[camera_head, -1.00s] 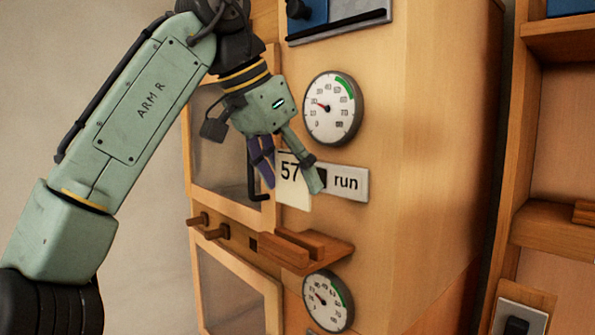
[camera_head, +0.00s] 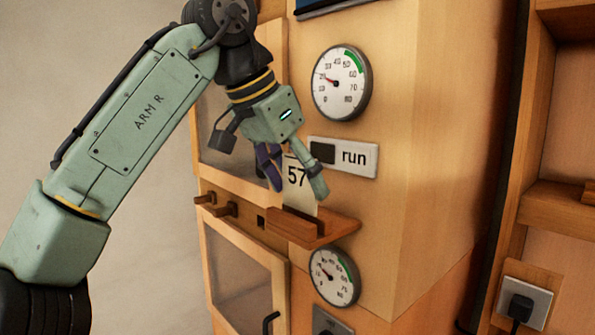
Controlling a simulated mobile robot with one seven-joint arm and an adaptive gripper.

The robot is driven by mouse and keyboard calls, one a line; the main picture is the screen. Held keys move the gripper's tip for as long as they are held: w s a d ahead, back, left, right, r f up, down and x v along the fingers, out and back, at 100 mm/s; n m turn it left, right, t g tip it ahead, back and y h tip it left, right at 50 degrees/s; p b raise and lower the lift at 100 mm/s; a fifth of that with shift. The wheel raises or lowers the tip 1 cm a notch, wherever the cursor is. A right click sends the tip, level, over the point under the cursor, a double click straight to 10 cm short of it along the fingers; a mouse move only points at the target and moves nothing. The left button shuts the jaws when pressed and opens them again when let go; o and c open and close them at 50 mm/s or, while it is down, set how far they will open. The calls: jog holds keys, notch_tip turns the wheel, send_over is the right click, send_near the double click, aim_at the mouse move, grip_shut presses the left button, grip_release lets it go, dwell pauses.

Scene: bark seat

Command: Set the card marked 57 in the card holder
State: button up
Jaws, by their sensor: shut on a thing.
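My gripper (camera_head: 292,184) is shut on the card marked 57 (camera_head: 298,177), a pale card with dark digits. The card hangs down between the fingers, roughly upright. Its lower edge meets the card holder (camera_head: 332,226), a small wooden ledge with raised strips on the cabinet front. The lower end of the card shows behind the front strip. I cannot tell how deep it sits in the slot. The fingers partly cover the sides of the card.
The "run" plate (camera_head: 358,160) is just right of my gripper. A round gauge (camera_head: 341,83) is above and another gauge (camera_head: 333,277) is below the holder. Wooden pegs (camera_head: 222,208) stick out at left. Shelving (camera_head: 560,210) stands at right.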

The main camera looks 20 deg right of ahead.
jog(key=shift+f+b, duration=0.55)
jog(key=shift+f, duration=0.65)
jog(key=shift+f, duration=0.1)
jog(key=o, duration=0.9)
